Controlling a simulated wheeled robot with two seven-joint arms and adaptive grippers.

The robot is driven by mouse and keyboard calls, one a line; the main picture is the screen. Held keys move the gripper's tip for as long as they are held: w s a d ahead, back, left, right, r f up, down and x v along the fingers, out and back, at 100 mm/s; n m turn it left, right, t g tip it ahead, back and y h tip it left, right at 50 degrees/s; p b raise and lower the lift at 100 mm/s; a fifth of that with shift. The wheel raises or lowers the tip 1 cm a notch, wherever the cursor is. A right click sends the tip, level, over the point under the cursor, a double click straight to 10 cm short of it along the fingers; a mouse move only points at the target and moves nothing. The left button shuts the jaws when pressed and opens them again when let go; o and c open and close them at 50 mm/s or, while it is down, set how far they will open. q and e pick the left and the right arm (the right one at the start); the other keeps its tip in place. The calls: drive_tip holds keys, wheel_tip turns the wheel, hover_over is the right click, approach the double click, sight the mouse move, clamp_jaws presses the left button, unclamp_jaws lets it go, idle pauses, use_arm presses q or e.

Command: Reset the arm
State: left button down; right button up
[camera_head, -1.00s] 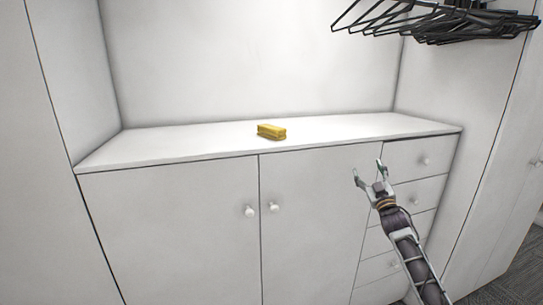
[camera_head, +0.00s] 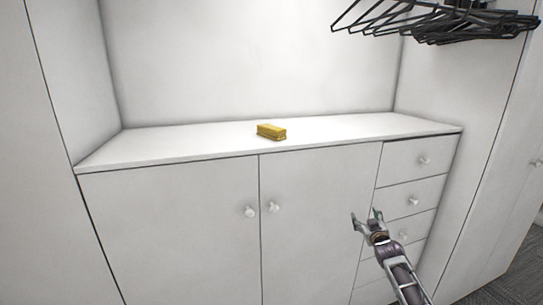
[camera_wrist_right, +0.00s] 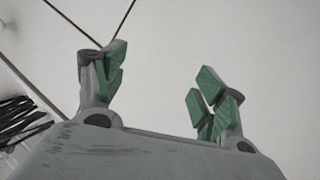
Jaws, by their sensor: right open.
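My right gripper (camera_head: 366,218) is open and empty in front of the white cabinet's drawers, below the countertop. In the right wrist view its two green-padded fingers (camera_wrist_right: 162,88) stand apart with nothing between them. The lower part of my right arm runs out of the bottom of the head view. My left gripper is not in view. A yellow block-shaped object (camera_head: 271,132) lies on the white countertop (camera_head: 190,145), well apart from the right gripper.
The white cabinet has two doors with round knobs (camera_head: 250,211) and a column of drawers (camera_head: 415,162) at the right. Black hangers (camera_head: 440,22) hang at the upper right and also show in the right wrist view (camera_wrist_right: 18,120). The countertop is otherwise clear.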

drive_tip(key=s+a+f+g, duration=0.1)
drive_tip(key=s+f, duration=0.2)
drive_tip(key=f, duration=0.5)
drive_tip(key=s+f+g, duration=0.2)
drive_tip(key=s+f, duration=0.1)
drive_tip(key=f, duration=0.5)
drive_tip(key=s+a+f+g, duration=0.1)
drive_tip(key=s+f, duration=0.3)
drive_tip(key=f, duration=0.5)
drive_tip(key=s+a+f+g, duration=0.3)
drive_tip(key=s+f+g, duration=0.1)
drive_tip(key=s+f, duration=1.65)
drive_tip(key=s+a+f+g, duration=0.2)
drive_tip(key=s+f, duration=0.5)
drive_tip(key=s, duration=0.8)
drive_tip(key=s+a+f+g, duration=0.2)
drive_tip(key=s+f, duration=0.4)
drive_tip(key=s, duration=0.9)
drive_tip(key=s+a+f+g+y, duration=0.1)
drive_tip(key=s+a+f+g, duration=0.2)
drive_tip(key=s+f, duration=0.4)
drive_tip(key=s+g, duration=0.1)
drive_tip(key=s, duration=0.7)
drive_tip(key=shift+f+m, duration=0.3)
drive_tip(key=shift+f, duration=0.05)
drive_tip(key=shift+s, duration=0.1)
